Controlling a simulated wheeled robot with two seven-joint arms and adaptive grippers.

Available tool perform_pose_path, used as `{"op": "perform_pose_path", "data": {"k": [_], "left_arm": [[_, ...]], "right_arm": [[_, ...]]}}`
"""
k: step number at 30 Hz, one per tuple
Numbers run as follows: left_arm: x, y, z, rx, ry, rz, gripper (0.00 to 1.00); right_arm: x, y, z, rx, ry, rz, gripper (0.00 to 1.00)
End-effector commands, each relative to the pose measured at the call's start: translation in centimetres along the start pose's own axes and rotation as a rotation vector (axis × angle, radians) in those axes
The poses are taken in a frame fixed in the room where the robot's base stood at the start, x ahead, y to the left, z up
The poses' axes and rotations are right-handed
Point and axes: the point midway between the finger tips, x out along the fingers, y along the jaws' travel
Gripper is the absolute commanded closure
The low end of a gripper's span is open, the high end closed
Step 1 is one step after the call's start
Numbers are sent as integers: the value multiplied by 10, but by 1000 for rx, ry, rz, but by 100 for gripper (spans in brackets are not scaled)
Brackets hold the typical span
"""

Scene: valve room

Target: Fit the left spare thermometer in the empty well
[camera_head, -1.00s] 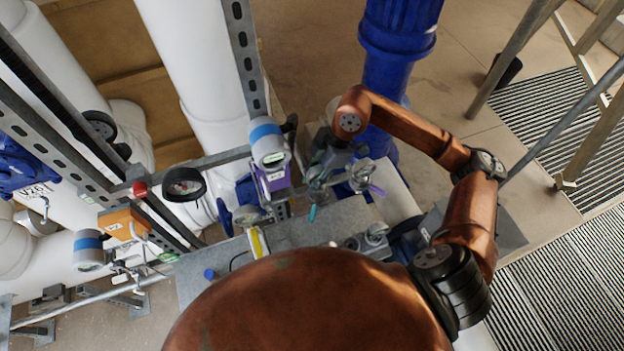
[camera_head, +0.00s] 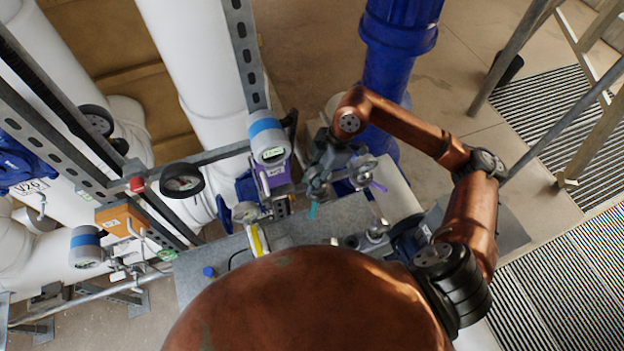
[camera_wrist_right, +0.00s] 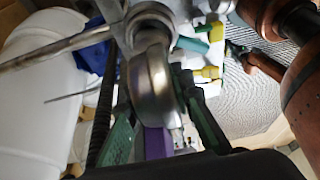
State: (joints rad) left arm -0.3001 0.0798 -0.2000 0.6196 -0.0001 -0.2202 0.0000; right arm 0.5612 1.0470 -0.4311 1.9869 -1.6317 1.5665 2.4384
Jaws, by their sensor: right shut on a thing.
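My right gripper (camera_head: 318,188) is over the grey bench plate, beside the purple-bodied transmitter. In the right wrist view its green-padded fingers (camera_wrist_right: 165,118) are shut on a thermometer (camera_wrist_right: 150,82), whose round steel head shows edge-on. A small metal piece (camera_head: 376,236) sits on the bench near my arm. I cannot make out the empty well. My left gripper is not in view.
The purple transmitter (camera_head: 272,172) with a blue-banded top stands close left of the gripper. A black gauge (camera_head: 183,182) and an orange box (camera_head: 120,220) are farther left. A blue column (camera_head: 392,60) rises behind. The bench plate (camera_head: 330,217) is partly bare.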

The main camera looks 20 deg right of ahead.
Motion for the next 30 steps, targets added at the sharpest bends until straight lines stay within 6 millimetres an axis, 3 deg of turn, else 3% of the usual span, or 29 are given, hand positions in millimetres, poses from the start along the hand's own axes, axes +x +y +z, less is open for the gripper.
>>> {"op": "perform_pose_path", "data": {"k": [30], "left_arm": [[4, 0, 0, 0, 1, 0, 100]], "right_arm": [[9, 0, 4, 0, 0, 0, 96]]}}
